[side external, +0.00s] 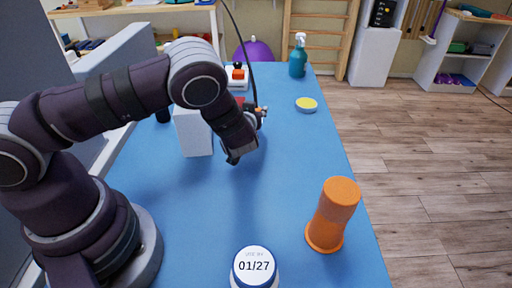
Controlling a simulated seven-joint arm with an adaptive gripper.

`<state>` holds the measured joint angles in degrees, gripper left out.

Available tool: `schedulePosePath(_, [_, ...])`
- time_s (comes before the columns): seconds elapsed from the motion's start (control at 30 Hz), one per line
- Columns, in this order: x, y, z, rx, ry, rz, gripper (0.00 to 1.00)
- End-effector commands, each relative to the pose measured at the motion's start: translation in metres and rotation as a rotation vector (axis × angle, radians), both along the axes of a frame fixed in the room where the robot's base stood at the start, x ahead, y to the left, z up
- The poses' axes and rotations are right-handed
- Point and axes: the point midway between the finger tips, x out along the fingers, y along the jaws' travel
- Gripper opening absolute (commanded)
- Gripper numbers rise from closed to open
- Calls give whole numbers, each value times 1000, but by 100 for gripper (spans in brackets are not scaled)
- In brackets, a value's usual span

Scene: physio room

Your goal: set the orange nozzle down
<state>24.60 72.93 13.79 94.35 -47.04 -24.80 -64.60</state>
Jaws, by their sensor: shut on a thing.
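My gripper (232,157) hangs low over the middle of the blue table top (290,160), pointing down. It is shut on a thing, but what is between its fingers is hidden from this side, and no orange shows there. An orange cylinder with a flared base (335,215) stands upright on the table at the front right, well apart from my gripper. A small orange-red piece (237,71) shows on a white item (238,84) behind my arm. I cannot tell whether either is the nozzle.
A white box (194,133) stands just left of my gripper. A white-lidded jar (255,267) is at the front edge. A yellow-topped tub (306,105) and a teal spray bottle (298,56) stand farther back. The table between gripper and orange cylinder is clear.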

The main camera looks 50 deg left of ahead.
Motion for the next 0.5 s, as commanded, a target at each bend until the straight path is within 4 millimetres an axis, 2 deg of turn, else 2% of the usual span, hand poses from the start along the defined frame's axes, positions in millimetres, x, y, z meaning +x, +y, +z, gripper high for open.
schedulePosePath(0.1, [0,0,-11,-2,0,-1,0])
schedulePosePath(0.43, [0,0,-14,-1,0,0,0])
schedulePosePath(0.47, [-1,0,-14,-1,0,0,28])
schedulePosePath(0.5, [-1,0,-14,-1,0,0,33])
